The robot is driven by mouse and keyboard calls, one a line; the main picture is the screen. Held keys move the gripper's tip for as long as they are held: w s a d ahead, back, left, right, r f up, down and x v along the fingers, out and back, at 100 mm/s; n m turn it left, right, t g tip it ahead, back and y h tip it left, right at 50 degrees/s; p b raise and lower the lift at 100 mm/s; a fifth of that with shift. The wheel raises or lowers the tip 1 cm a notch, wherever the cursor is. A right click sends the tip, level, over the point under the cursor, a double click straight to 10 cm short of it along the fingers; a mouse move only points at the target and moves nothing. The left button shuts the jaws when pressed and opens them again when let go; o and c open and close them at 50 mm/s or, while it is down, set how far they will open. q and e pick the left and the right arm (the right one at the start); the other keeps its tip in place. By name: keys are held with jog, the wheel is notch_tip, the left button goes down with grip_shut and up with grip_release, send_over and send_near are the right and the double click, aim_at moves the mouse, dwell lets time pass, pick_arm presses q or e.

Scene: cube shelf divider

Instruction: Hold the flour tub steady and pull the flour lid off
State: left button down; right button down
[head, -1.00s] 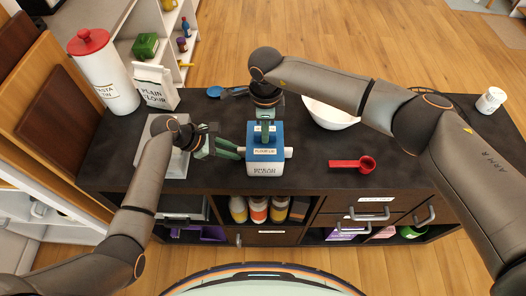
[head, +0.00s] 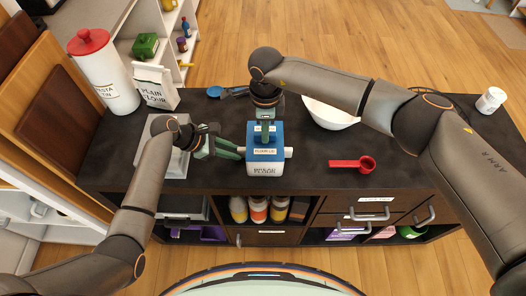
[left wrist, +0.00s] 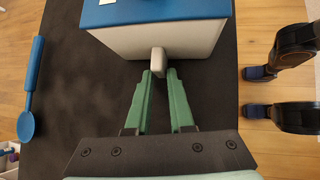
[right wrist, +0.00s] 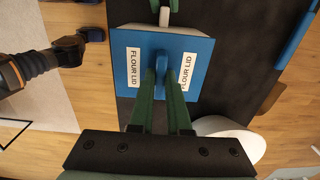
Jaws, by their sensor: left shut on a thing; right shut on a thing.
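The white flour tub (head: 265,169) stands on the dark counter with the blue flour lid (head: 278,134) on top. The lid also shows in the right wrist view (right wrist: 200,52), with two "FLOUR LID" labels beside its blue grip. My left gripper (head: 239,153) is shut on the tub's pale side handle (left wrist: 158,60), below the lid. My right gripper (head: 265,136) comes from above and is shut on the lid's grip (right wrist: 161,68). The lid looks seated on the tub; I see no clear gap between them.
A white bowl (head: 330,114) stands behind right, and a red measuring scoop (head: 351,165) lies to the right. A blue spoon (head: 215,91) lies at the back. A flour bag (head: 155,90) and a red-lidded canister (head: 108,86) stand at the left. The counter's front edge is close to the tub.

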jog(key=shift+r, duration=0.75)
pick_arm(q)
jog(key=shift+s+f, duration=0.1)
pick_arm(e)
jog(key=shift+r, duration=1.35)
pick_arm(q)
jog(key=c, duration=0.7)
grip_release()
jog(key=v, duration=1.2)
